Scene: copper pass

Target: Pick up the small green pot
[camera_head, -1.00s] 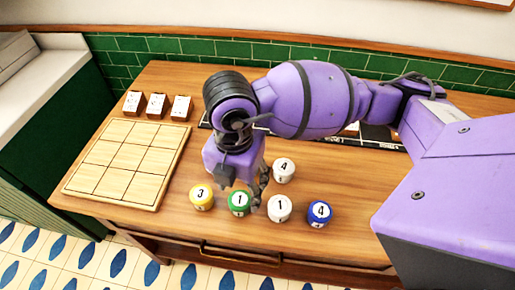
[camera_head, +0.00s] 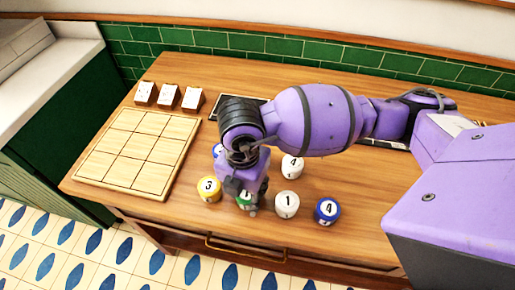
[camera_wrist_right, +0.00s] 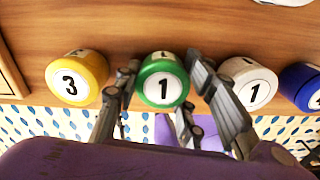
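The small green pot (camera_wrist_right: 163,85), with a white label reading 1, stands upright on the wooden table. In the head view the green pot (camera_head: 245,199) is mostly hidden under my right gripper (camera_head: 248,205). In the right wrist view my right gripper (camera_wrist_right: 161,72) is open, with one finger on each side of the green pot. I cannot tell whether either finger touches it. My left gripper is not in view.
A yellow pot (camera_head: 209,189) is close on the left, a white pot (camera_head: 287,200) close on the right. A blue pot (camera_head: 327,211) and another white pot (camera_head: 292,167) are nearby. A wooden grid board (camera_head: 140,150) lies left.

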